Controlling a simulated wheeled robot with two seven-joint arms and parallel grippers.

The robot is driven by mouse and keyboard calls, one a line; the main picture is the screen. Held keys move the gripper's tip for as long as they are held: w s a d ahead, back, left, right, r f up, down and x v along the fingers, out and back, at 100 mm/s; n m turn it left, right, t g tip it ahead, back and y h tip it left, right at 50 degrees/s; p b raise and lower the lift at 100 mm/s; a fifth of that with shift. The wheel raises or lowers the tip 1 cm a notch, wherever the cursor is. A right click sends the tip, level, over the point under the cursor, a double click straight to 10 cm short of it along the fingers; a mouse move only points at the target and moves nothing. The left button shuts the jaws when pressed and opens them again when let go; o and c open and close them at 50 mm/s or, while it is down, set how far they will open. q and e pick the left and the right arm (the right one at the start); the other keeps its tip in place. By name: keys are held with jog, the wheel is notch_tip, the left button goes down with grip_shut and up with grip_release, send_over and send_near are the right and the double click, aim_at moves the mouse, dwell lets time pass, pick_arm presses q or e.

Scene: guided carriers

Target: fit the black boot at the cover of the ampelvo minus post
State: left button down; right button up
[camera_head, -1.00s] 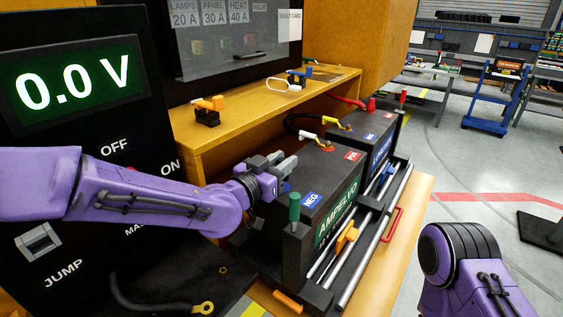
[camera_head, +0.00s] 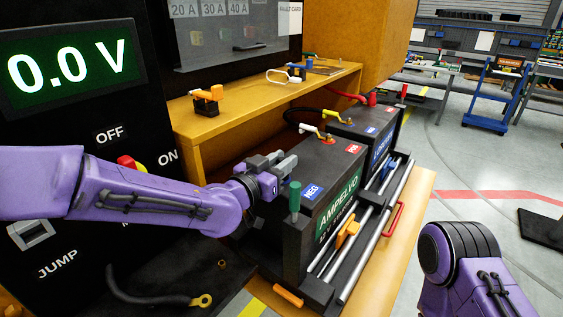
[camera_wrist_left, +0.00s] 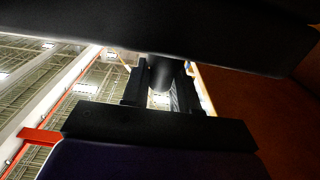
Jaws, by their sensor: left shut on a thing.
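The Ampelvo battery (camera_head: 330,207) is a black box with a green name label, in the middle of the head view. Its blue NEG label (camera_head: 312,192) is on top at the near end, and its red POS label (camera_head: 353,149) is at the far end. My left gripper (camera_head: 279,172) is over the near left part of the top, beside the NEG label. In the left wrist view it is shut on a short black cylinder, which looks like the boot (camera_wrist_left: 163,72). The minus post and cover are hidden by the gripper. My right gripper is out of view.
A green-handled tool (camera_head: 295,197) stands upright at the battery's near corner. A second battery (camera_head: 372,128) is behind. A yellow shelf (camera_head: 240,112) runs to the left, holding an orange clip (camera_head: 208,98). A loose black cable with a brass lug (camera_head: 202,300) lies in front.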

pick_arm(q)
jog(key=shift+f, duration=0.15)
jog(key=c, duration=0.8)
grip_release()
jog(key=b+v, duration=0.3)
jog(key=v, duration=0.7)
jog(key=shift+s+a+b, duration=0.15)
jog(key=shift+s+b, duration=0.05)
jog(key=shift+b, duration=0.15)
